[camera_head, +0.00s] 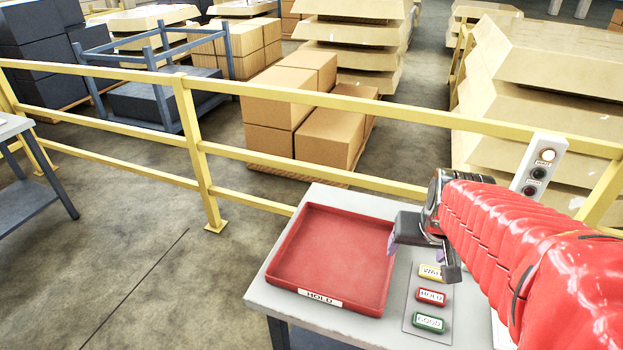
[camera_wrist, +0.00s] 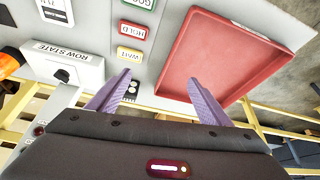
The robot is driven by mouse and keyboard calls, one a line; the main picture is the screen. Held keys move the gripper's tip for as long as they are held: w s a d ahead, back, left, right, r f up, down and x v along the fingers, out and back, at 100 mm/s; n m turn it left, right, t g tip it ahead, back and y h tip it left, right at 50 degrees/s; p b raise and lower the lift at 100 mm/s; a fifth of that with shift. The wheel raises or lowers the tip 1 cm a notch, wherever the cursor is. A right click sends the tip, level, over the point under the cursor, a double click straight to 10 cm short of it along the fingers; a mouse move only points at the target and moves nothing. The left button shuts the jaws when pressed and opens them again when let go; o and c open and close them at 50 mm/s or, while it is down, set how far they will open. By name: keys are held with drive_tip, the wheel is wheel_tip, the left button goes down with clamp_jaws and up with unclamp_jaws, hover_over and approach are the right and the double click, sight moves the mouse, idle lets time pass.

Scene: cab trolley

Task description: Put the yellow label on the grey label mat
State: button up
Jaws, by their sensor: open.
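The yellow label (camera_head: 430,271), printed WAIT, lies flat on a thin grey mat (camera_head: 411,312) on the light table, above the red and green labels in the picture. It is partly covered by my gripper in the head view. In the wrist view the yellow label (camera_wrist: 130,54) lies just beyond the left fingertip. My gripper (camera_head: 416,252) is open and empty, above the table between the red tray and the labels. In the wrist view the two purple fingers (camera_wrist: 159,78) stand wide apart with nothing between them.
The red HOLD tray (camera_head: 380,302) is empty, left of the labels. The red HOLD label (camera_head: 430,297) and green GOOD label (camera_head: 428,322) lie near the yellow one. A white ROW STATE block (camera_wrist: 62,66) stands nearby. A yellow rail (camera_head: 400,186) runs behind the table.

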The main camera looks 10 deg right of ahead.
drive_tip(key=s+a+r+n+y, duration=0.1)
drive_tip(key=s+a+r+n, duration=0.1)
drive_tip(key=a, duration=0.6)
drive_tip(key=s+a+r+n+t+y, duration=0.1)
drive_tip(key=s+a+r+n, duration=0.2)
drive_tip(key=a, duration=0.6)
drive_tip(key=shift+s+r, duration=0.3)
drive_tip(key=shift+s, duration=0.45)
